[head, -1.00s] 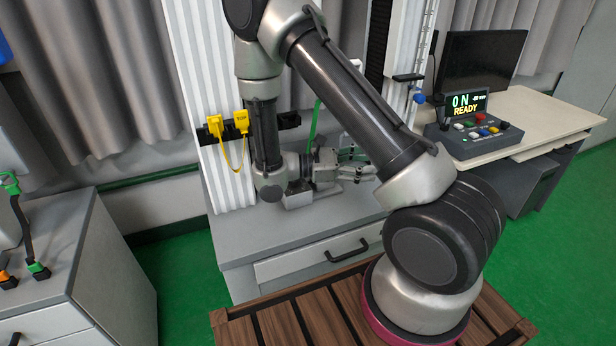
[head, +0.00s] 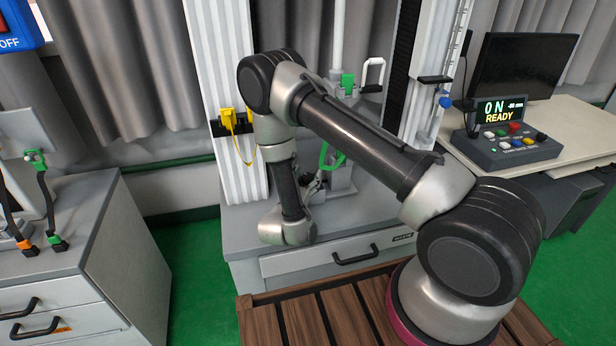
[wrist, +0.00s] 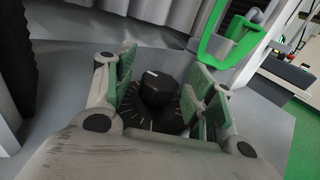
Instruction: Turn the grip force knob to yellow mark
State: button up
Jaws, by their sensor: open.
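The grip force knob (wrist: 159,88) is a black round knob with a white pointer line on top, on a black dial plate (wrist: 150,118) with white tick marks. In the wrist view the pointer is toward the upper left of the cap. In the head view my arm hides most of my gripper and the knob.
A green handle (wrist: 228,35) stands just beyond, at the upper right. The grey base (head: 345,212) carries white columns and a yellow-tagged cable (head: 228,120). A control box (head: 507,148) reading ON and READY sits on the right desk (head: 575,148).

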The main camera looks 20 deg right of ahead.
jog(key=shift+w+d, duration=0.25)
jog(key=shift+w, duration=0.05)
jog(key=c, duration=1)
jog(key=shift+m+g+h, duration=0.3)
jog(key=shift+a+m+g+h, duration=0.1)
jog(key=shift+m+g+h, duration=0.7)
jog(key=shift+h, duration=0.2)
jog(key=shift+m+g+h, duration=1.7)
jog(key=shift+m+g, duration=0.3)
jog(key=shift+g, duration=0.9)
